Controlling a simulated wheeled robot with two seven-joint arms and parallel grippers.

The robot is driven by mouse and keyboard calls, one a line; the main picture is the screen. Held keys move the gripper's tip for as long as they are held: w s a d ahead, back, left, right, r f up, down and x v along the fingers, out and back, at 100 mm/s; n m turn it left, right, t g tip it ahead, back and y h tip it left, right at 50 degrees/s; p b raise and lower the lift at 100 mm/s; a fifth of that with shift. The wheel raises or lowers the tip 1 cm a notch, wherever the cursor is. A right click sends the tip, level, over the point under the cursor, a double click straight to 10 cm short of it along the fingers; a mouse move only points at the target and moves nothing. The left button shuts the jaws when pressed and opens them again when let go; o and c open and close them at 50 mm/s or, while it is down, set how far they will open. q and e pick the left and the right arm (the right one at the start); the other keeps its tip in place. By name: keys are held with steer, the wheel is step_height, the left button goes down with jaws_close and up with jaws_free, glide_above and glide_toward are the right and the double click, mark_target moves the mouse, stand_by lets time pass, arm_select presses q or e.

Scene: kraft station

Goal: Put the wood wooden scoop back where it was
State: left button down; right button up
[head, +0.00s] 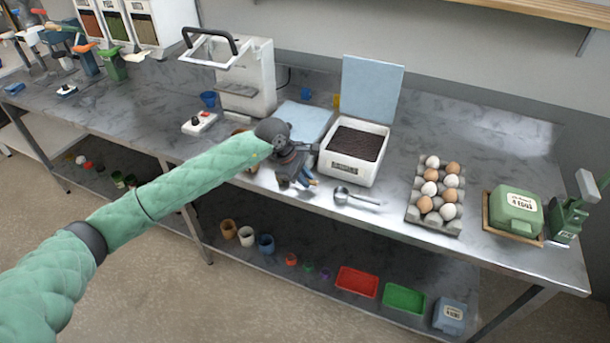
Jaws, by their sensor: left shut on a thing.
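My left gripper (298,181) is at the front edge of the steel table, in front of and left of the white bin. It is shut on a small tan-brown thing (314,182), which looks like the wooden scoop. Most of it is hidden by the fingers, so its bowl and tilt cannot be told. A metal scoop (358,197) lies on the table just right of the gripper. The white bin (348,171) holds dark grounds, and its light blue lid (371,88) stands up behind it. My right gripper is not in view.
An egg tray (433,224) with several eggs stands to the right, then a green box (516,209) on a wooden tray. A white machine (247,85) and a switch box (199,123) are behind my left arm. Cups and coloured trays sit on the lower shelf (330,262).

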arm_select(q)
steer(key=shift+f, duration=0.15)
steer(key=shift+f, duration=0.1)
steer(key=c, duration=1.4)
jaws_free()
steer(key=shift+c, duration=0.2)
